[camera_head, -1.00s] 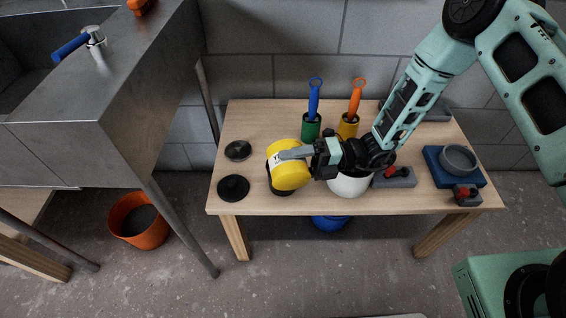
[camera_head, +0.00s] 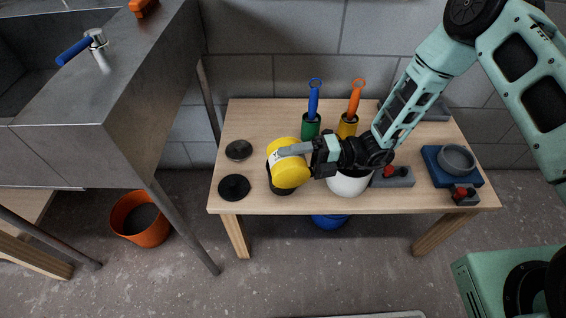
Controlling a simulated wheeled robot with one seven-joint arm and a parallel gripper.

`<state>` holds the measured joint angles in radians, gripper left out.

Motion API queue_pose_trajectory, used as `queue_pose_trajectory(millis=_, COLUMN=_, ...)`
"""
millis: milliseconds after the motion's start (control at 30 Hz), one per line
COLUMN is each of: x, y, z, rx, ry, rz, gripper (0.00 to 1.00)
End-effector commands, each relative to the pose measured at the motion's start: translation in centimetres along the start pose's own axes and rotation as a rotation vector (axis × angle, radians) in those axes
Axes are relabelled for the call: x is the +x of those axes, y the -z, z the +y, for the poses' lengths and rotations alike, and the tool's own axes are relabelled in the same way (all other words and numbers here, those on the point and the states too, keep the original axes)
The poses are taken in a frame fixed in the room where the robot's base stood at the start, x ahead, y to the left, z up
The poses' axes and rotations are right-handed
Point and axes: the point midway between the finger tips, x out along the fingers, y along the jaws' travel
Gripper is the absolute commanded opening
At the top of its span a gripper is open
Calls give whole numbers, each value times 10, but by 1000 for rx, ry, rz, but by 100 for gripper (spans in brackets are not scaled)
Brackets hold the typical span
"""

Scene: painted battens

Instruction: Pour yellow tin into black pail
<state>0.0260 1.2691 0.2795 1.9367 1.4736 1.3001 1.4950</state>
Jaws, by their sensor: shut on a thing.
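The yellow tin (camera_head: 289,172) is held tilted over the left-middle part of the wooden table. My gripper (camera_head: 298,150) is shut on it from the right, with a grey finger across its upper side. The black pail (camera_head: 281,190) stands on the table right below the tin. Only a dark lower part of the pail shows, since the tin hides the rest. The tin's opening and any stream from it cannot be seen.
A green tin (camera_head: 310,128) and a yellow container (camera_head: 347,127) with brush handles stand behind. A white pot (camera_head: 349,184) is under my wrist. A blue block with a grey bowl (camera_head: 456,158) sits right.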

Motion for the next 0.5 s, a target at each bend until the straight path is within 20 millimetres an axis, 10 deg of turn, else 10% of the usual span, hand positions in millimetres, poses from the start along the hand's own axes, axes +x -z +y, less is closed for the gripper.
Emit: queue_pose_trajectory(millis=500, x=0, y=-3, z=4, rx=54, ry=-2, rz=0, gripper=36)
